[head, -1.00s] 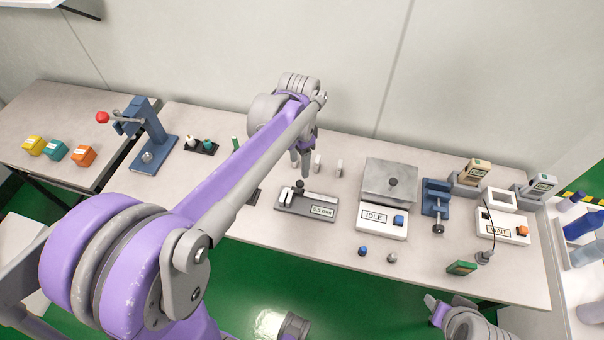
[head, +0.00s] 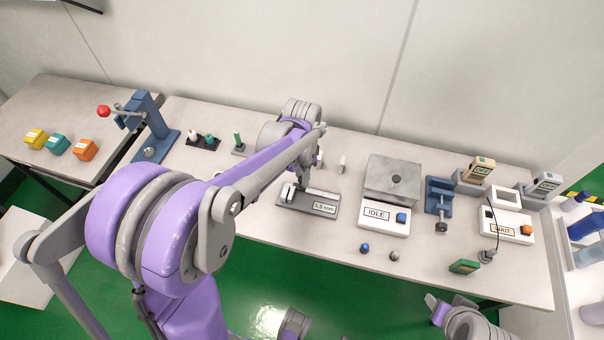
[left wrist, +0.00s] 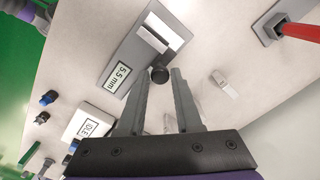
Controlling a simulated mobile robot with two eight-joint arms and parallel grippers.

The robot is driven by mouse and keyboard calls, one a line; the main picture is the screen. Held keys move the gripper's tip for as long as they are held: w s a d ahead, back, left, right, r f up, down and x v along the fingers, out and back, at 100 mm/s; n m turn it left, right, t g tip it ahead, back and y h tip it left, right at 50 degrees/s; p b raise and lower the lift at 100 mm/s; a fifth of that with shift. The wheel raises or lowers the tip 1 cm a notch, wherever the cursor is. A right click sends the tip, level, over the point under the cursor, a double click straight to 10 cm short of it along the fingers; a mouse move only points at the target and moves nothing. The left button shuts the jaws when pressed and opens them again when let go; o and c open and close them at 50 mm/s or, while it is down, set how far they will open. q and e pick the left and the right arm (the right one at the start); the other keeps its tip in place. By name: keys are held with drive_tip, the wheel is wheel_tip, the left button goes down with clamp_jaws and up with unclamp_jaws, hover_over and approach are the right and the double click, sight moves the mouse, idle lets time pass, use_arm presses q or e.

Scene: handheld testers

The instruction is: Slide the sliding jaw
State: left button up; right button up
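The grey measuring gauge (head: 318,206), with a 5.5 mm label, lies on the long table. The knob appears to belong to the sliding jaw. My left gripper (left wrist: 164,71) is open, and its fingertips are on either side of the knob; contact cannot be told. In the head view my left gripper (head: 299,184) hides the knob. My right gripper (head: 434,302) is at the table's front edge, its fingers unclear.
A scale-like box reading IDLE (head: 384,216) stands right of the gauge. A blue clamp (head: 438,195) and a box reading WAIT (head: 505,226) are farther right. A small pale block (head: 342,164) stands behind the gauge. Table in front of the gauge is clear.

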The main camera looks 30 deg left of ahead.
use_arm(q)
clamp_jaws()
idle(1.1)
